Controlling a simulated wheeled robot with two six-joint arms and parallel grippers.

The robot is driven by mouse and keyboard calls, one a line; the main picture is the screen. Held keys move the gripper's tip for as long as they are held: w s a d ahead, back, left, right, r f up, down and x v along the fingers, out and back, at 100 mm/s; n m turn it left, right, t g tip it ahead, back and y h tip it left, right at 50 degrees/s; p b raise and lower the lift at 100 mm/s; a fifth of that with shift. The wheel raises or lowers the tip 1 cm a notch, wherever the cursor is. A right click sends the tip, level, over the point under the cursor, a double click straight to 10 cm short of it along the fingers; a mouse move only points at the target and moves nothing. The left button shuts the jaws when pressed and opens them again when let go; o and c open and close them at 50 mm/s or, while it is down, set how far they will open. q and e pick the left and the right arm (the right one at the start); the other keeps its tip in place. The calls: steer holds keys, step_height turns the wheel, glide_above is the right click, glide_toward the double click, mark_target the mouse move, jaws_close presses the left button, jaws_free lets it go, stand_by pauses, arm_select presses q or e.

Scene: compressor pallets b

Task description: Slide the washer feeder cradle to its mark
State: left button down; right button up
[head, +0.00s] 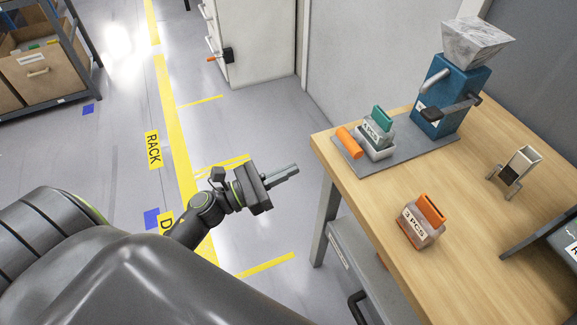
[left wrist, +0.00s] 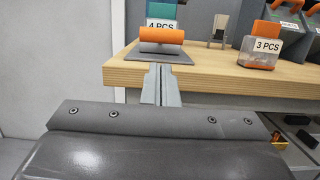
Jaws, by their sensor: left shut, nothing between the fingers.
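A pale cradle (head: 374,146) with an orange bar handle (head: 348,142) stands on a grey mat (head: 430,146) at the table's near-left corner. A grey box labelled 4 PCS (head: 378,128) with a teal top sits in it. In the left wrist view the orange bar (left wrist: 162,35) lies across the front, beyond my fingers. My left gripper (head: 296,169) is shut and empty, off the table's left edge and apart from the cradle; its fingertips show in the left wrist view (left wrist: 161,68). I cannot make out a mark on the mat. My right gripper is not in view.
A blue feeder machine (head: 446,95) with a metal hopper stands at the mat's far end. A box labelled 3 PCS (head: 419,224) with an orange top and a small metal stand (head: 514,170) sit on the wooden table (head: 370,215). A white cabinet (head: 255,40) stands behind.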

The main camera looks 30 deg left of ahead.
mark_target(346, 145)
arm_select(q)
steer(key=p+x, duration=0.4)
steer(key=x, duration=0.6)
steer(key=shift+d+r, duration=0.1)
steer(key=shift+r, duration=0.1)
steer(key=shift+w+d, duration=0.3)
steer(key=shift+w, duration=0.2)
steer(key=shift+d, duration=0.1)
steer(key=x, duration=0.2)
steer(key=b+x, duration=0.1)
steer(key=x, duration=0.1)
steer(key=shift+w+f, duration=0.1)
steer(key=shift+f, duration=0.35)
